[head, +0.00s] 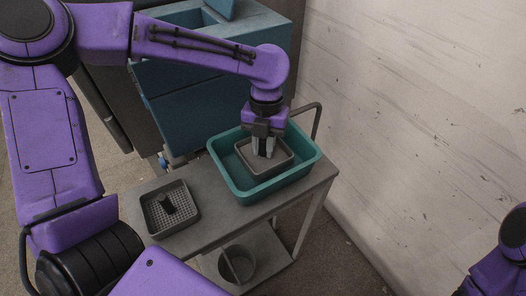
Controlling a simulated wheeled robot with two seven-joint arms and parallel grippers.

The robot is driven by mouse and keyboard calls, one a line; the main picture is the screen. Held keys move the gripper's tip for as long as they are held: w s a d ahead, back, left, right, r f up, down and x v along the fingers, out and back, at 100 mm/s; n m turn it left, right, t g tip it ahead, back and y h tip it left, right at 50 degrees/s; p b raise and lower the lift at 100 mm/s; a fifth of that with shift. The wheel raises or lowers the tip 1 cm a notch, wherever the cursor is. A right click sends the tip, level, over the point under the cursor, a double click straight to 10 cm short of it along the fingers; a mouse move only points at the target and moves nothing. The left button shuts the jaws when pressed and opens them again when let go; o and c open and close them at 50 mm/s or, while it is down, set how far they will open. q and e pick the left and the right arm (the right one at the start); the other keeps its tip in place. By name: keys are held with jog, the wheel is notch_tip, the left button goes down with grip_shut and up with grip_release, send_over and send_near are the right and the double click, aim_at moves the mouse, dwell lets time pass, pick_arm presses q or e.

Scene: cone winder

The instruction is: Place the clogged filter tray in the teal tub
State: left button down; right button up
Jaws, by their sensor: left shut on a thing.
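The teal tub (224,170) stands on the right part of the grey cart top. My left gripper (263,150) reaches down into the tub from above. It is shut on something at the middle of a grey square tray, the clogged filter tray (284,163). This tray is within the tub's walls and looks about level. I cannot tell whether its underside touches the tub floor. The gripper hides the part it grips. My right gripper is out of view; only part of my right arm shows at the right edge.
Another grey tray (187,216), with a perforated floor and a dark central knob, sits on the cart top (235,223) left of the tub. A dark bucket (238,264) stands on the lower shelf. A blue machine (195,108) is behind, and a pale wall (420,120) is at right.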

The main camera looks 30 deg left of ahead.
pick_arm(q)
jog(key=shift+s+f, duration=0.1)
jog(key=shift+f, duration=1.2)
jog(key=shift+f, duration=0.15)
jog(key=c, duration=1)
grip_release()
jog(key=r, duration=0.4)
jog(key=w+r, duration=0.1)
jog(key=r, duration=0.7)
jog(key=shift+w+a+r, duration=0.1)
jog(key=shift+w+a, duration=0.15)
jog(key=shift+w, duration=0.1)
